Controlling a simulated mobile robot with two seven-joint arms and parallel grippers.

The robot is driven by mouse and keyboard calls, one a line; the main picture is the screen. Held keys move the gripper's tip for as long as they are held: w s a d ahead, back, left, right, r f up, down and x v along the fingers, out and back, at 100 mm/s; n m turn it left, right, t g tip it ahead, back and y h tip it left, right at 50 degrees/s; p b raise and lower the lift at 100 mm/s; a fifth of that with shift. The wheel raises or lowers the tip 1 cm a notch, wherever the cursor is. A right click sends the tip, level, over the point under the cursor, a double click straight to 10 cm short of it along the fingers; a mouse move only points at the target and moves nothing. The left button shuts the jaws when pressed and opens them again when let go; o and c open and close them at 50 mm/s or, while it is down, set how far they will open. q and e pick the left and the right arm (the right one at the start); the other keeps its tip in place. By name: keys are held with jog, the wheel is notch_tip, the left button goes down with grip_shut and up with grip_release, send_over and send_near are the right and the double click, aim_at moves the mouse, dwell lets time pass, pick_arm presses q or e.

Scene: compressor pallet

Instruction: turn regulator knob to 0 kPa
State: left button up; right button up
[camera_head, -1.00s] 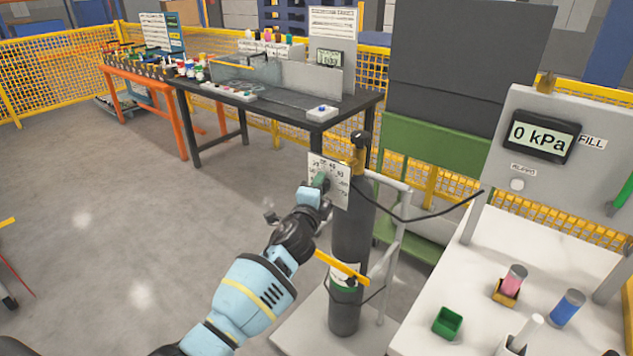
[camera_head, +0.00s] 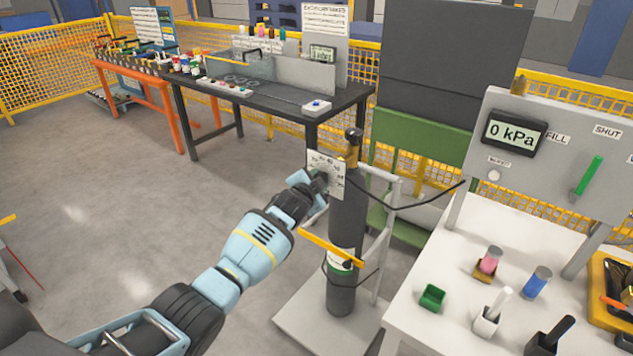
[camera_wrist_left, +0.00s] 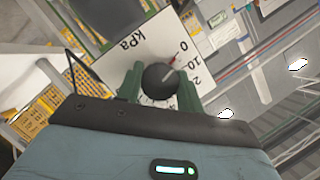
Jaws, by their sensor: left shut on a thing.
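The regulator knob (camera_wrist_left: 158,80) is round and black, on a white dial plate marked kPa (camera_wrist_left: 125,48). In the left wrist view its red pointer aims up and right, between the 0 and 10 marks. The dial plate also shows in the head view (camera_head: 337,168) on the gas cylinder (camera_head: 343,215). My left gripper (camera_wrist_left: 160,88) is shut on the knob, with a green finger on each side of it. In the head view my left gripper (camera_head: 318,182) reaches the plate from the left and hides the knob. My right gripper is not in view.
A display (camera_head: 514,132) on the grey panel reads 0 kPa. A green lever (camera_head: 588,175) stands beside it. The white table (camera_head: 455,255) holds small cups and pots. A yellow strap (camera_head: 330,246) crosses the cylinder. A thin black hose runs from the cylinder to the panel.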

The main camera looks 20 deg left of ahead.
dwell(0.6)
pick_arm(q)
jog(key=o, duration=1)
jog(key=v, duration=0.7)
jog(key=shift+s+r, duration=0.2)
jog(key=shift+s, duration=0.15)
jog(key=shift+f, duration=0.1)
